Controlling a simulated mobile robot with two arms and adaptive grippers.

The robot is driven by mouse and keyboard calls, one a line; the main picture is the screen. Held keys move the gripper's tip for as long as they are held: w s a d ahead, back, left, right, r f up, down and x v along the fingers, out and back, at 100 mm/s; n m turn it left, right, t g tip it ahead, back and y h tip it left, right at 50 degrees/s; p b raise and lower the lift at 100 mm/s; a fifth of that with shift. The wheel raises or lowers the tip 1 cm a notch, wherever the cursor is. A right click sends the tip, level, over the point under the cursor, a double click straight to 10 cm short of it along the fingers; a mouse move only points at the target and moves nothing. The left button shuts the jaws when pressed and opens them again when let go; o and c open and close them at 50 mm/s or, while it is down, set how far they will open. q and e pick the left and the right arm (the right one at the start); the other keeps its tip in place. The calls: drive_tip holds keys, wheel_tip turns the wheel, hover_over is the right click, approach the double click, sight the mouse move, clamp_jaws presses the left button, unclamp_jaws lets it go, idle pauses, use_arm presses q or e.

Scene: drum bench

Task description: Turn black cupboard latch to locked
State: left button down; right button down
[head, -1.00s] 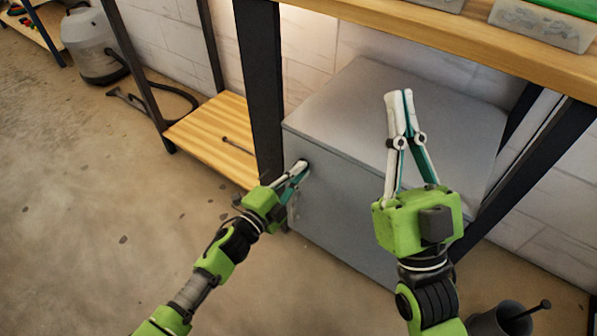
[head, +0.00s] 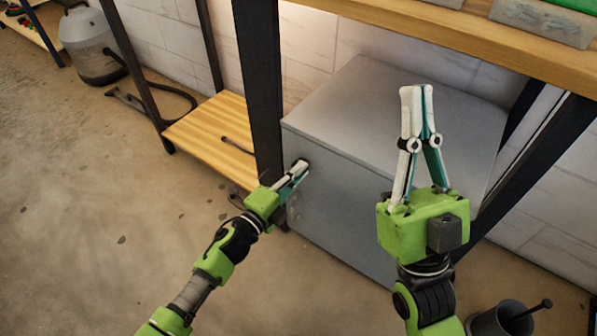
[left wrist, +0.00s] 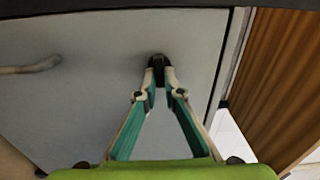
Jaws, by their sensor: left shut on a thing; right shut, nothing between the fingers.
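The grey cupboard (head: 345,200) stands under the wooden bench, and its front also fills much of the left wrist view (left wrist: 85,75). The black latch (left wrist: 158,61) is on the cupboard front near its upper edge; in the head view only a dark bit of it (head: 303,162) shows at the fingertips. My left gripper (head: 302,168) is shut on the latch, its fingertips hiding part of it. Whether the latch is at locked cannot be told. My right gripper (head: 416,90) is shut and empty, raised in front of the cupboard top.
A curved handle (left wrist: 32,67) is on the cupboard front. A dark bench leg (head: 260,90) stands beside the cupboard's left side. A low wooden shelf (head: 210,130) is further left. A dark bin (head: 500,320) stands at bottom right. The floor at left is mostly clear.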

use_arm(q)
drive_tip(key=c, duration=2.2)
unclamp_jaws()
drive_tip(key=shift+o, duration=0.2)
drive_tip(key=v, duration=1.2)
